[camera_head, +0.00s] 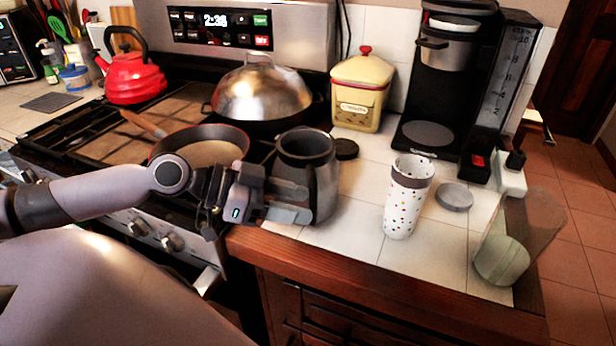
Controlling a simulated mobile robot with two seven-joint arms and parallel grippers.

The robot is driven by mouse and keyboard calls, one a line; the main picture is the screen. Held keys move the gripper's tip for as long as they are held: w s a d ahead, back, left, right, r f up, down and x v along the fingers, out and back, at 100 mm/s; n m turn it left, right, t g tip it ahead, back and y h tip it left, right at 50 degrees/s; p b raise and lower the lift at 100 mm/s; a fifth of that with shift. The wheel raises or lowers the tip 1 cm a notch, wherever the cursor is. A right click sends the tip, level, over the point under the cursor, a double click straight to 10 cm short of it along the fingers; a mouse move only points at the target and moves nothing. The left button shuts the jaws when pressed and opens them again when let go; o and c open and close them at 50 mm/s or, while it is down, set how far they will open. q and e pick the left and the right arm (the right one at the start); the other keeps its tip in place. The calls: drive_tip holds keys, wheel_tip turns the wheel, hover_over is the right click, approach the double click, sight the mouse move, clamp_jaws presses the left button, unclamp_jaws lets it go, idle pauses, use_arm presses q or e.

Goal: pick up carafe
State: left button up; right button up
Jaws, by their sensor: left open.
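The carafe (318,150) appears to be the dark grey, open-topped jug standing upright on the tiled counter, close to the stove's right edge. A dark upright strip on its front looks like its handle. My left gripper (289,203) is open in front of the carafe's lower left side, its fingers pointing right. The fingers overlap the carafe in the picture and hide part of its lower body. I cannot tell whether they touch it or lie around the handle. My right gripper is not in view.
A round black lid (346,149) lies behind the carafe. A spotted tumbler (408,205), a grey disc (454,197) and a clear tilted vessel (537,222) are to the right. A frying pan (207,137) and a domed lid (262,92) crowd the stove. A coffee maker (450,90) stands behind.

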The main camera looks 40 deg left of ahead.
sight(314, 226)
use_arm(q)
drive_tip(key=shift+b+x, duration=0.5)
drive_tip(key=shift+x, duration=0.35)
drive_tip(key=b+x, duration=0.1)
drive_tip(key=b, duration=0.2)
drive_tip(key=shift+w+d+f, duration=0.1)
drive_tip(key=shift+w+d, duration=0.1)
drive_tip(key=shift+d, duration=0.05)
drive_tip(key=shift+w+d, duration=0.15)
drive_tip(key=shift+w, duration=0.05)
drive_tip(key=shift+x, duration=0.75)
clamp_jaws()
